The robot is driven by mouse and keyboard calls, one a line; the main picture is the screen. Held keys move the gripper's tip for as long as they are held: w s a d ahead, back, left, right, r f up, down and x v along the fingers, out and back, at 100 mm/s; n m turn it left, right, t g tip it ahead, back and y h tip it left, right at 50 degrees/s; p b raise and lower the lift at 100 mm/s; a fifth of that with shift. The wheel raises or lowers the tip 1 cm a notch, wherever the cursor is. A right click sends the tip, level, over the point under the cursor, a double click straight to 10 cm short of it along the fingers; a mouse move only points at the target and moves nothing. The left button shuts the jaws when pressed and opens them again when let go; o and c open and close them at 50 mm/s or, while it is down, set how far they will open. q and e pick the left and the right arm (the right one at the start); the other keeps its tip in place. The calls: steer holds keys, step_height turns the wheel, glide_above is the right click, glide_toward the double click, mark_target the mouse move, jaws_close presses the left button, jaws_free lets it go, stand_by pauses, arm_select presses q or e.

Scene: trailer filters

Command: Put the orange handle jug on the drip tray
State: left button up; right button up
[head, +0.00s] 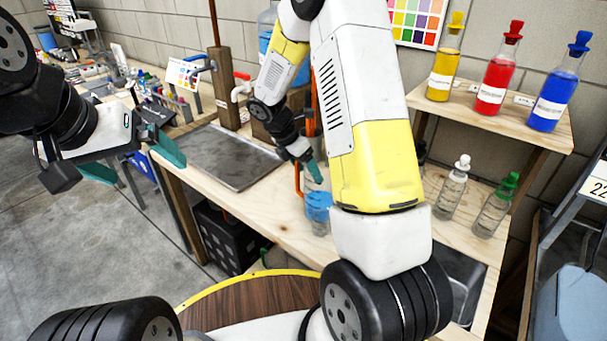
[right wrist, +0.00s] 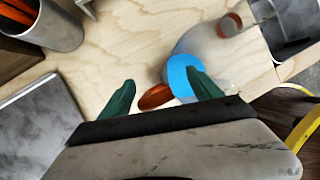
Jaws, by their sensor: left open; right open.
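The jug (head: 319,215) stands on the wooden bench, with a blue lid and an orange handle (head: 298,181). In the right wrist view the blue lid (right wrist: 182,72) and orange handle (right wrist: 155,97) show. My right gripper (head: 312,170) is open just above the jug. In its wrist view the handle lies between the two green fingers (right wrist: 160,84), and the right finger overlaps the lid. I cannot tell whether they touch. The grey metal drip tray (head: 215,160) lies flat and empty to the left. My left gripper (head: 135,165) is open and empty, left of the bench.
A wooden post with taps (head: 226,90) stands behind the tray. Bottles with yellow, red (head: 497,75) and blue stoppers stand on a right shelf, with two clear bottles (head: 452,190) below. A metal can (right wrist: 45,28) stands near the tray. My right arm hides part of the bench.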

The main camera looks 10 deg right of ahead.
steer(key=shift+d+f, duration=0.1)
steer(key=shift+f, duration=0.1)
jaws_close()
steer(key=shift+r, duration=0.2)
stand_by(0.4)
